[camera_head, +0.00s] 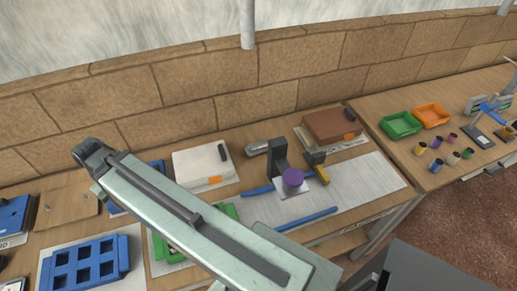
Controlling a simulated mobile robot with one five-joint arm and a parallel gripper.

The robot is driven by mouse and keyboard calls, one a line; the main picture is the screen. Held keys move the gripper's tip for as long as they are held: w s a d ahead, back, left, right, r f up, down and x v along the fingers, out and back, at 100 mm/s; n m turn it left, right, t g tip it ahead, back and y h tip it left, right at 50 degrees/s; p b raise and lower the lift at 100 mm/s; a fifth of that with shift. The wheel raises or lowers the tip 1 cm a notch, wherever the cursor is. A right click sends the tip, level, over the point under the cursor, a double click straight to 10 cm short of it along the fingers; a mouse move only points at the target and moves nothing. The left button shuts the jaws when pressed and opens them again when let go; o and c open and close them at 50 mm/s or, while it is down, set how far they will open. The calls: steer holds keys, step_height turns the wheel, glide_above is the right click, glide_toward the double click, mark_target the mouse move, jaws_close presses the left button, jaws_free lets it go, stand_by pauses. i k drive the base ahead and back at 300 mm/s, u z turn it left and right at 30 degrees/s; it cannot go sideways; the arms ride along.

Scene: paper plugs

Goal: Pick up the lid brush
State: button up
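A small tool with a yellow handle (322,174) and a dark block-like head (315,158) lies on the workbench, right of a black stand. It looks like a brush, but it is too small to be sure that it is the lid brush. A purple round knob (293,177) sits on a pale plate just left of it. My pale green arm crosses the front of the view from lower right to upper left, well left of the yellow-handled tool. My gripper is not visible.
A black upright stand (278,158) and blue rails (306,219) surround the plate. A brown block (332,124) and a white block (203,165) stand behind. Green (400,125) and orange (431,116) trays are on the right table. A blue holder (85,264) is at left.

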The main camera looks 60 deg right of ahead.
mark_target(256, 148)
steer(key=z, duration=0.05)
steer(key=k, duration=1.6)
steer(key=u, duration=0.4)
steer(key=i, duration=1.5)
steer(key=u, duration=0.1)
